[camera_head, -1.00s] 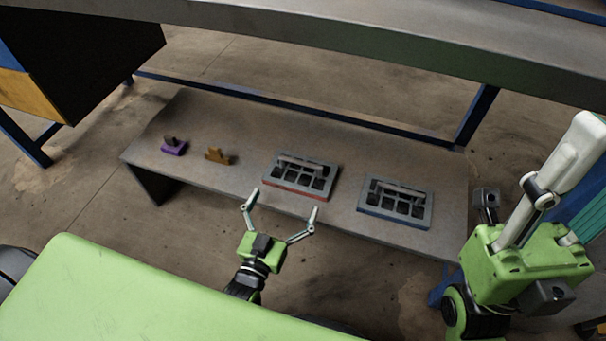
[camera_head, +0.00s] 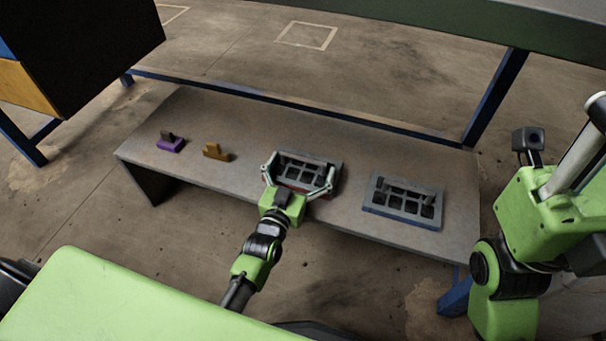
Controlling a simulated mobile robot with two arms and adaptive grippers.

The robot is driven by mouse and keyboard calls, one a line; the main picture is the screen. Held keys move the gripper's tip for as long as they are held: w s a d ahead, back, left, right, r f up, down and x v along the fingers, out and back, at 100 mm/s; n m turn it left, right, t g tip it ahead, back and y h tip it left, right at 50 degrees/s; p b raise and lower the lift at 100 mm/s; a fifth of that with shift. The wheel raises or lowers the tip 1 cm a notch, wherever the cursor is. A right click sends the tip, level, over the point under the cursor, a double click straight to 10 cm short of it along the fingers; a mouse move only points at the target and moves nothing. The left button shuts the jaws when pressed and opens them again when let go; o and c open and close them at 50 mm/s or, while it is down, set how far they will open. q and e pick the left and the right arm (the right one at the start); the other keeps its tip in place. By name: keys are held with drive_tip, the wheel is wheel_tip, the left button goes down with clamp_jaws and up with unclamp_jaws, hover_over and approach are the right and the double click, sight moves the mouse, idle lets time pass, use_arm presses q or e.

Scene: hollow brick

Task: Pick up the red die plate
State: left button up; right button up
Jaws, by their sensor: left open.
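The red die plate (camera_head: 309,172) is a grey plate with a grid of square openings, a raised handle and a red edge, lying on the low grey shelf (camera_head: 235,182). My left gripper (camera_head: 301,168) is open over its near side, one finger by its left end and one by its right end. From this angle I cannot tell whether the fingers touch it. The gripper hides part of the plate's near edge. My right arm shows at the right edge, but its gripper is not in view.
A similar die plate with a blue edge (camera_head: 402,201) lies to the right on the shelf. An orange piece (camera_head: 214,151) and a purple piece (camera_head: 171,143) stand to the left. A higher bench top (camera_head: 400,30) overhangs behind, with blue legs (camera_head: 495,98).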

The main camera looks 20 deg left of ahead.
use_arm(q)
drive_tip(key=c, duration=2)
drive_tip(key=shift+w+r, duration=0.15)
drive_tip(key=shift+r, duration=0.15)
drive_tip(key=shift+c, duration=0.2)
drive_tip(key=shift+r, duration=0.15)
